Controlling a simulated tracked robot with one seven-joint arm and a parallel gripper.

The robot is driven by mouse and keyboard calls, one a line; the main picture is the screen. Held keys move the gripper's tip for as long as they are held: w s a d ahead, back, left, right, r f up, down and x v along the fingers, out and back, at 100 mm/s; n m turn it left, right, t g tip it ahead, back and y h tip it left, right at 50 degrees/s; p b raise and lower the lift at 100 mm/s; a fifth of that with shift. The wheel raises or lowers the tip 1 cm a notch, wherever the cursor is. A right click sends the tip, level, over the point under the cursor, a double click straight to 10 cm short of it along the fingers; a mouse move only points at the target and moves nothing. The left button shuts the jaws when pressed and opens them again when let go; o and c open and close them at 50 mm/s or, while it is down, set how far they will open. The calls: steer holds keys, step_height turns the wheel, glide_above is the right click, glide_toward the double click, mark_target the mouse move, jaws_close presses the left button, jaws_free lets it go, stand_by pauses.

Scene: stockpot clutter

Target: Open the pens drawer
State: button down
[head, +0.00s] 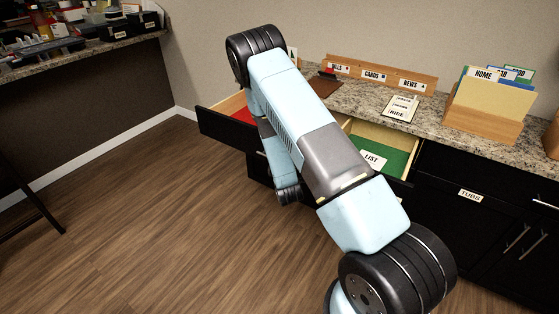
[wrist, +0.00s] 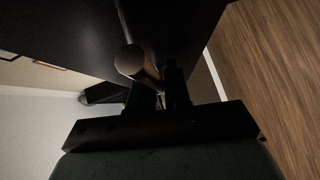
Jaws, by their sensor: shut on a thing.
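My gripper (wrist: 158,95) shows in the wrist view, its dark fingers closed around a rounded metal bar handle (wrist: 130,60) on a black front (wrist: 75,30). In the head view my arm covers the gripper and the grasp. A drawer with a red inside (head: 239,107) stands open at left, its black front (head: 222,128) partly behind my arm. A drawer with a green inside (head: 385,152) stands open to the right of my arm and holds a card reading LIST (head: 373,160). I see no pens label, so I cannot tell which drawer is the pens drawer.
A granite counter (head: 440,131) runs above the drawers, with a wooden label rack (head: 382,76), a note card (head: 401,107) and a file box (head: 482,122). A TUBS cabinet (head: 470,196) stands at right. The wood floor (head: 150,210) is clear at left.

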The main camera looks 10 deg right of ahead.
steer(key=c, duration=1.5)
jaws_free()
steer(key=shift+a+f, duration=0.1)
steer(key=shift+a, duration=0.25)
steer(key=shift+o, duration=0.7)
steer(key=shift+w+a+f, duration=0.1)
steer(key=shift+w, duration=0.1)
steer(key=shift+o, duration=0.8)
steer(key=shift+d, duration=0.2)
steer(key=shift+s, duration=0.1)
steer(key=s+r, duration=0.2)
steer(key=s, duration=1.1)
steer(key=shift+s, duration=0.25)
steer(key=shift+a, duration=0.1)
